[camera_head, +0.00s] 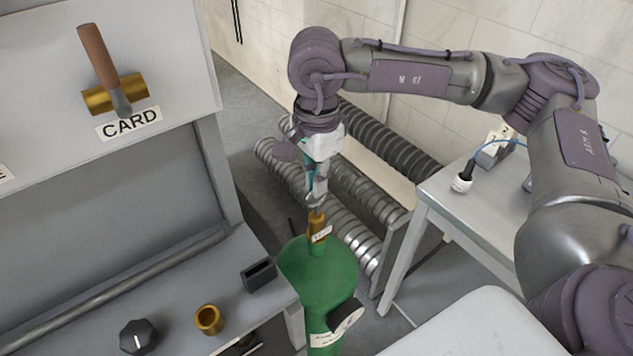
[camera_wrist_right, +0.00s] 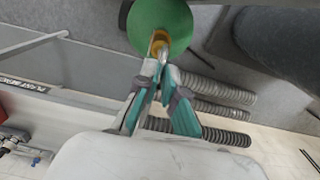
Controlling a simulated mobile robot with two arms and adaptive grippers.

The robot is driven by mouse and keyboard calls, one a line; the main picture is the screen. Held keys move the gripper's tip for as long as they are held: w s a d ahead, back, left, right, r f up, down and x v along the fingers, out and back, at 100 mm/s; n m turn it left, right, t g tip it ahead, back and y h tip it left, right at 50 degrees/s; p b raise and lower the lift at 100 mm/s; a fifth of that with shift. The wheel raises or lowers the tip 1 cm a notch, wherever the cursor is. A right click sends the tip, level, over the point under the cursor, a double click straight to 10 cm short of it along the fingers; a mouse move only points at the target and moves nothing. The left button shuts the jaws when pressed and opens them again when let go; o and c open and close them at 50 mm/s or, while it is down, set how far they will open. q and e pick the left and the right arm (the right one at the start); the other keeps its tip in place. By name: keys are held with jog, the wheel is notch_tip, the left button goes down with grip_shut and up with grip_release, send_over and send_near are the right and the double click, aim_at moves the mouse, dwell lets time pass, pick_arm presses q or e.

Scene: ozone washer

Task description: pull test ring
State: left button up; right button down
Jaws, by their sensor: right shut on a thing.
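A green gas cylinder (camera_head: 318,275) stands upright beside the grey cabinet, with a brass valve fitting (camera_head: 317,221) on top and a small white tag on the neck. My right gripper (camera_head: 316,200) points down at the fitting from above. In the right wrist view, my right gripper (camera_wrist_right: 160,62) has its fingertips together at the brass fitting (camera_wrist_right: 159,38), over the green cylinder (camera_wrist_right: 176,18). It is shut on the test ring, which is small and mostly hidden between the fingertips. My left gripper is not in view.
The grey cabinet (camera_head: 60,200) at left carries a lever marked CARD (camera_head: 100,60), a black knob (camera_head: 138,337) and a brass cup (camera_head: 209,319). Ribbed metal hoses (camera_head: 350,225) lie behind the cylinder. A white table (camera_head: 425,200) stands at right.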

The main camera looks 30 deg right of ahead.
jog(key=c, duration=1.3)
grip_release()
jog(key=shift+r, duration=0.1)
notch_tip(320, 180, up, 12)
jog(key=shift+s, duration=0.1)
